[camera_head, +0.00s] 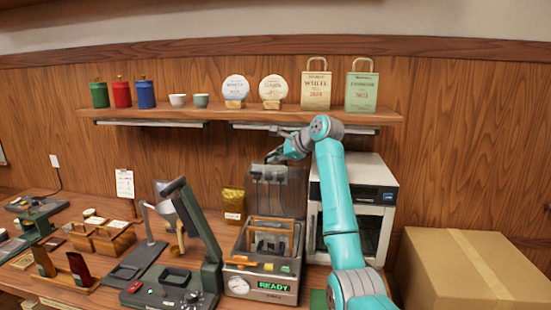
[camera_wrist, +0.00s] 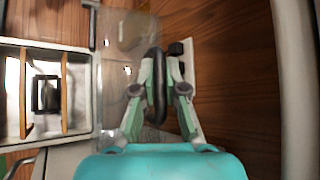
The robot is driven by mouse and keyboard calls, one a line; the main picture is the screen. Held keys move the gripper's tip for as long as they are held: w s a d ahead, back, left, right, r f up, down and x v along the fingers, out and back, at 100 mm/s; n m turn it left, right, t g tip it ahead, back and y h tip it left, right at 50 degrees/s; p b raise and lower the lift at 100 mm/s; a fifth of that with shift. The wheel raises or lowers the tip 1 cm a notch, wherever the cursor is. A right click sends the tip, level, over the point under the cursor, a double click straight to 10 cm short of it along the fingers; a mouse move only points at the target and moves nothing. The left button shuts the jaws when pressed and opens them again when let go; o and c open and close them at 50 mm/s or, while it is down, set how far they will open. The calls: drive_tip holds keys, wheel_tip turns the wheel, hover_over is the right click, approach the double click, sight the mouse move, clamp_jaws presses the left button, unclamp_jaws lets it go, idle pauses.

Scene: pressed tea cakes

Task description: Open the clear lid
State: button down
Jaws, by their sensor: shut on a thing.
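The clear lid (camera_head: 285,190) stands raised, near upright, at the back of the grey machine (camera_head: 262,286) with the green READY display. In the wrist view the lid's see-through panel (camera_wrist: 125,62) lies beside the machine's uncovered inside (camera_wrist: 14,100). My gripper (camera_head: 274,157) is at the lid's top edge. In the wrist view my gripper (camera_wrist: 161,68) is shut on the lid's dark looped handle (camera_wrist: 157,100). Inside the machine are wooden bars and a dark piece (camera_wrist: 46,96); the lid's hinge is not clear.
A white oven (camera_head: 375,225) stands close right of the machine. The wall shelf (camera_head: 240,115) with tins, cups and packets is just above my gripper. A green-grey press (camera_head: 208,250) is to the left, a gold pouch (camera_head: 233,204) behind, and a cardboard box (camera_head: 470,270) at right.

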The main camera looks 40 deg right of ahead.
drive_tip(key=c, duration=1.5)
unclamp_jaws()
drive_tip(key=shift+w+a, duration=0.1)
drive_tip(key=shift+a, duration=0.1)
drive_tip(key=v, duration=1.2)
drive_tip(key=shift+r, duration=0.1)
